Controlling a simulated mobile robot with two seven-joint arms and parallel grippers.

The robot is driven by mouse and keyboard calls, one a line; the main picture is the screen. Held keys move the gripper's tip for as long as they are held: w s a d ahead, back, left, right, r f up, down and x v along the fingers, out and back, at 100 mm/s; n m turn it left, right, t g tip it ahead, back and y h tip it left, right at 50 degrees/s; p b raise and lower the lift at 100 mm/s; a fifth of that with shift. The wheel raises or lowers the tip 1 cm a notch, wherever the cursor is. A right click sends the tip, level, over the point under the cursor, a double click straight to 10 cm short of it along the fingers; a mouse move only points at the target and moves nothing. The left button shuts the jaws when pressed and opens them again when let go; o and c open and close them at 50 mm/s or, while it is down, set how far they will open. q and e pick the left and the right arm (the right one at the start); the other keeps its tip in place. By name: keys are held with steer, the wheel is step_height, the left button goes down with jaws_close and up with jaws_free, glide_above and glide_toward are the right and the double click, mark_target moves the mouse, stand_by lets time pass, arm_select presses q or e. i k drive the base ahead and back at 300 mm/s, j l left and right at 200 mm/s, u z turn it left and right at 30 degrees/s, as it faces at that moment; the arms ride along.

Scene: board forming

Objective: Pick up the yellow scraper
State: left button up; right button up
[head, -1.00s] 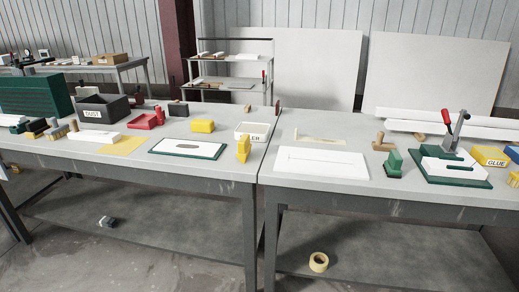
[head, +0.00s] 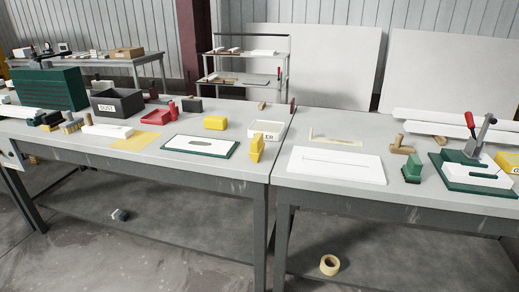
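An upright yellow tool (head: 257,148), which looks like the scraper, stands near the front right corner of the left table (head: 205,183). It is just in front of the white labelled tub (head: 280,130) and overlaps its lower left side in the view. Neither of my grippers shows in the head view, and nothing is touching the yellow tool.
A green-edged board (head: 229,152) lies left of the yellow tool. A narrow gap separates the left table from the right table (head: 400,198), where a white panel (head: 336,166) lies. A tape roll (head: 329,265) is low down, below the right table.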

mark_target(257, 145)
steer(key=i+l, duration=0.25)
steer(key=i, duration=0.15)
steer(key=i+l+u, duration=0.1)
steer(key=i+l, duration=0.15)
steer(key=i, duration=0.15)
